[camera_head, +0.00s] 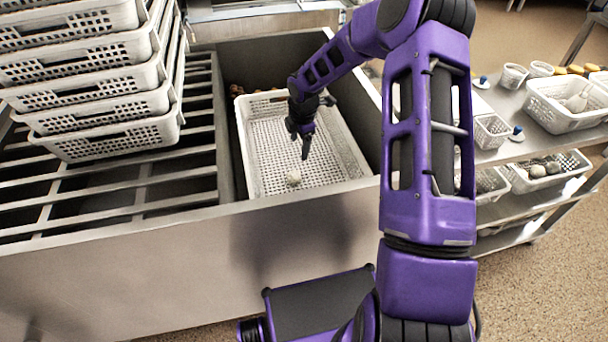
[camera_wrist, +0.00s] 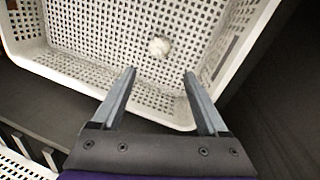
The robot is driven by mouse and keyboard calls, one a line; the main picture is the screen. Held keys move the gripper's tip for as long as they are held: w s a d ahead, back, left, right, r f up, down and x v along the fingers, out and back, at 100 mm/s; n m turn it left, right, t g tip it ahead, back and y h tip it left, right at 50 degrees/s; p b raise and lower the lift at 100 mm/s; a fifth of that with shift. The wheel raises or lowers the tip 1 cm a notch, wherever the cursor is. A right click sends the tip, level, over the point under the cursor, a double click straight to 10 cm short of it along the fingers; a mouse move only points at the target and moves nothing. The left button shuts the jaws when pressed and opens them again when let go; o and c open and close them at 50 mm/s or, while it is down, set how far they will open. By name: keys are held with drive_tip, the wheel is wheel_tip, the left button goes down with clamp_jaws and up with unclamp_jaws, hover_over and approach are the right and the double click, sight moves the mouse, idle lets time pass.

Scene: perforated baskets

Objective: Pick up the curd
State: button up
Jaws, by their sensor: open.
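The curd is a small, whitish round lump (camera_head: 293,178) lying on the floor of a white perforated basket (camera_head: 352,152), near its front side. In the wrist view the curd (camera_wrist: 159,47) is ahead of and between the two fingers, apart from them. My gripper (camera_head: 305,150) is over the basket in the head view, above and behind the curd. In the wrist view my gripper (camera_wrist: 160,80) is open with nothing between its fingers. The fingers reach over the near part of the basket.
The basket stands inside a deep metal bin (camera_head: 300,215) with walls close around it. Stacked white baskets (camera_head: 110,125) stand on slats (camera_head: 120,200) at left. A metal cart (camera_head: 505,105) at right holds several baskets. The basket floor around the curd looks clear.

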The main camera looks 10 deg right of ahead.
drive_tip(key=b, duration=0.2)
approach(294, 174)
drive_tip(key=x, duration=0.5)
drive_tip(key=shift+w+d+f, duration=0.1)
drive_tip(key=shift+w+d, duration=0.05)
drive_tip(key=shift+d, duration=0.2)
drive_tip(key=shift+a+b+x, duration=0.15)
drive_tip(key=shift+x, duration=1.15)
drive_tip(key=shift+a+b+x, duration=0.15)
drive_tip(key=shift+x, duration=1.15)
drive_tip(key=shift+c, duration=0.4)
drive_tip(key=c, duration=1)
drive_tip(key=shift+o, duration=0.2)
drive_tip(key=v, duration=0.3)
drive_tip(key=w+p+v, duration=0.1)
drive_tip(key=v, duration=0.2)
drive_tip(key=w+v, duration=0.1)
drive_tip(key=v, duration=0.2)
drive_tip(key=shift+s+a+r, duration=0.1)
drive_tip(key=shift+s+r, duration=0.05)
drive_tip(key=shift+r, duration=0.45)
